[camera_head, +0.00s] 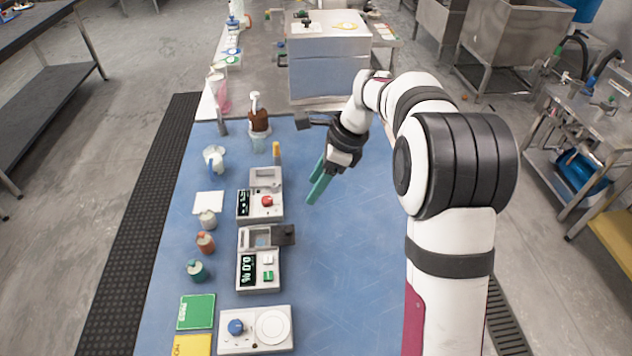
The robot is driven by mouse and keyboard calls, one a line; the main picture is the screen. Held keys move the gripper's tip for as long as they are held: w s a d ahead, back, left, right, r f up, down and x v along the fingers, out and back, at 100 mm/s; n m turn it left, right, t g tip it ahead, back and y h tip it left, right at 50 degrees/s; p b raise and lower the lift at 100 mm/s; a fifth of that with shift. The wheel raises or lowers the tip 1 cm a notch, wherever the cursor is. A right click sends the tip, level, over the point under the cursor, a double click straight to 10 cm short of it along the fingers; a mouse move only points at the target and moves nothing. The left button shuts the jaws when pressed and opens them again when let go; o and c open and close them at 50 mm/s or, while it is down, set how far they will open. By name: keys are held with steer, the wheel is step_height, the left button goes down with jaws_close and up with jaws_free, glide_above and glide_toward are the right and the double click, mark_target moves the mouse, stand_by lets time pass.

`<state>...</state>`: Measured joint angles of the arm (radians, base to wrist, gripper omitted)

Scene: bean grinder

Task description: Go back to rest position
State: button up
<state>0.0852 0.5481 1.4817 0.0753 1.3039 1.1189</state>
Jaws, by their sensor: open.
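My gripper (312,189) has two teal fingers. They are apart, with nothing visible between them. It hangs over the blue table mat (345,265), to the right of the row of small devices, and points down and to the left. My white and black arm reaches in from the right side of the picture. A brown and white upright device (258,118), possibly the bean grinder, stands at the back left of the mat, apart from my gripper.
Left of my gripper stand a device with a red knob (266,201), one with a grey flap (260,270) and a white scale-like one (256,329). Several small bottles and a white pitcher (214,158) line the left side. A large box (328,62) stands behind. The mat's centre right is clear.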

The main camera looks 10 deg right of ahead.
stand_by(0.3)
steer(key=s+r+n+h, duration=0.1)
steer(key=s+r+n, duration=0.25)
steer(key=s, duration=0.65)
steer(key=s+r+n+h, duration=0.1)
steer(key=s+r+n, duration=0.1)
steer(key=s+n, duration=0.5)
steer(key=s+d+f+n+g, duration=0.1)
steer(key=s+f+n, duration=0.2)
steer(key=s, duration=1.3)
steer(key=shift+s+d+n+h, duration=0.2)
steer(key=shift+n+h, duration=0.2)
steer(key=shift+n, duration=0.25)
